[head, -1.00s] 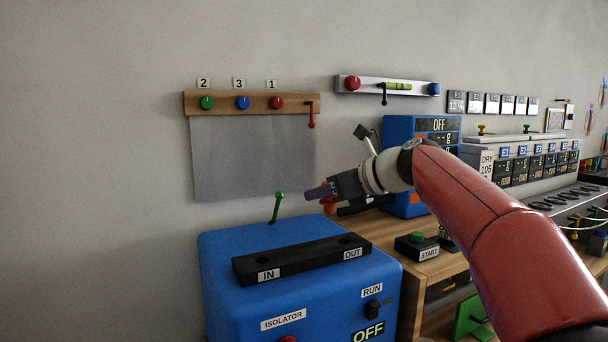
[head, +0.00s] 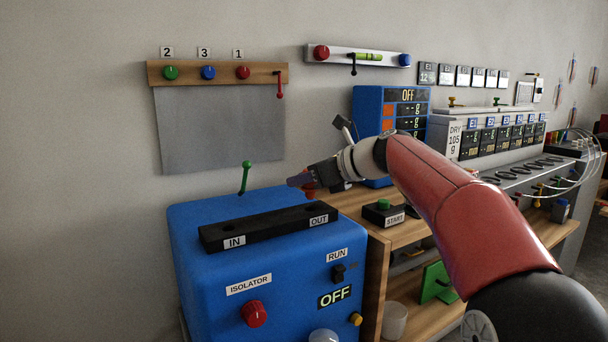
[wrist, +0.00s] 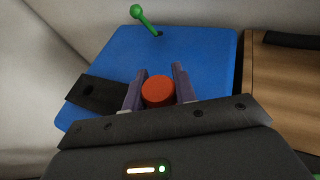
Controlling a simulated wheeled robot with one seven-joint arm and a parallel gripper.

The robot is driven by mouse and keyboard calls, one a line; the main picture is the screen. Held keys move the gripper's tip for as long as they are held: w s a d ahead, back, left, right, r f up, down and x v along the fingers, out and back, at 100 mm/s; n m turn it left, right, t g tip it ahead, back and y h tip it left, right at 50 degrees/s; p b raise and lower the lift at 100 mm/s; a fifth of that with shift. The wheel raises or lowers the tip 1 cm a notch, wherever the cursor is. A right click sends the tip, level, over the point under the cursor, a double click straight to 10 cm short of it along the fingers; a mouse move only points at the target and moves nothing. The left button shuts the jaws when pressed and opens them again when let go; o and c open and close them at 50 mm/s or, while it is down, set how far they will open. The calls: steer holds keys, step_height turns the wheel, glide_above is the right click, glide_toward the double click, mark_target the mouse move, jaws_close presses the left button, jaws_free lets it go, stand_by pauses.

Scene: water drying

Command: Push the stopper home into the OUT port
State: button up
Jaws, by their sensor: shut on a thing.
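The stopper is a red-orange round piece (wrist: 158,91) between my gripper's purple fingers in the wrist view. In the head view its red side (head: 309,191) shows just below the fingers. My gripper (head: 301,182) is shut on it, close above the OUT end of a black port block (head: 265,228). The block lies on a blue machine (head: 200,270), with IN at left and OUT at right. In the wrist view the block (wrist: 112,97) shows one open hole at left.
A green lever (head: 245,177) stands on the machine behind the block. On the machine's front are a red isolator knob (head: 254,313), a RUN switch and an OFF display. A START button box (head: 383,213) sits on the wooden bench at right. A grey sheet hangs on the wall.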

mark_target(305, 207)
steer(key=shift+f, duration=0.75)
steer(key=shift+r, duration=0.1)
steer(key=shift+r, duration=0.15)
steer(key=shift+p, duration=1.25)
stand_by(0.8)
steer(key=shift+f+b, duration=0.9)
steer(key=shift+f, duration=0.85)
steer(key=o, duration=1)
steer(key=shift+o, duration=0.2)
steer(key=v, duration=0.7)
steer(key=shift+s+d+r, duration=0.15)
steer(key=shift+s+d, duration=0.05)
steer(key=shift+d, duration=0.1)
